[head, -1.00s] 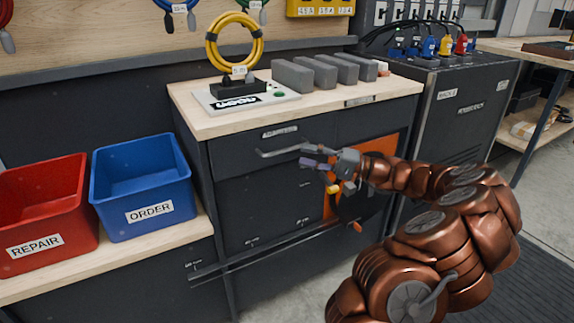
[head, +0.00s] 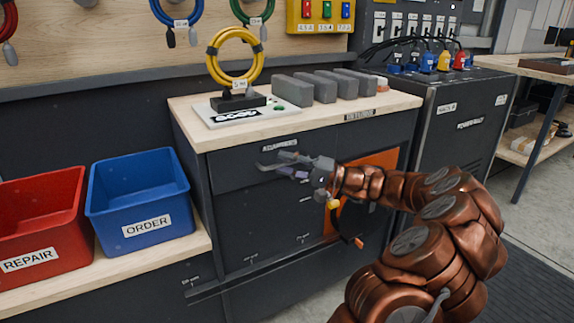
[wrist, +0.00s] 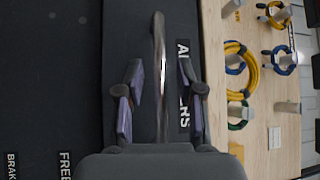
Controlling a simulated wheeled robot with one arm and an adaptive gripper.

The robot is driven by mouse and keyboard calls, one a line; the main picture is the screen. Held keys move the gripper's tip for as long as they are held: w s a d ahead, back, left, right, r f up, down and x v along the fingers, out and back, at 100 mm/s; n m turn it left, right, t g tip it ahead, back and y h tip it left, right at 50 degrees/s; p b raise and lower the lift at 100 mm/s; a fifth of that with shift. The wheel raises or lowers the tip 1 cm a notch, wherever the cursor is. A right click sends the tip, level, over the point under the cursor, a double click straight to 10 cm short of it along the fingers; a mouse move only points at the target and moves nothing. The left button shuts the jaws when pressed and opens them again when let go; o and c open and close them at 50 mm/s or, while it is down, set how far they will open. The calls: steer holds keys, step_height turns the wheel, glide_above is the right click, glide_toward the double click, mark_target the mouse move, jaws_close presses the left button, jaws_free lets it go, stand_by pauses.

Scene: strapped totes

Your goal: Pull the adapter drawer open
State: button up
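The adapter drawer (head: 228,172) is the dark top-left drawer under the wooden worktop, with a white-lettered label partly legible. Its front looks flush with the cabinet. Its metal bar handle (head: 268,167) sticks out from the front. My gripper (head: 290,165) is at the handle, partly covering it. In the wrist view, the handle (wrist: 159,60) runs lengthwise between the two spread purple-padded fingers of my gripper (wrist: 160,88). A gap shows on both sides of the bar. The right finger hides part of the drawer's label (wrist: 184,110).
A blue ORDER bin (head: 140,205) and a red REPAIR bin (head: 35,240) stand on a lower bench at left. The worktop (head: 210,138) holds grey blocks (head: 315,85) and a yellow cable coil (head: 234,58). An orange panel (head: 385,165) lies behind my arm.

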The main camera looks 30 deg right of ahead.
jaws_close()
stand_by(0.6)
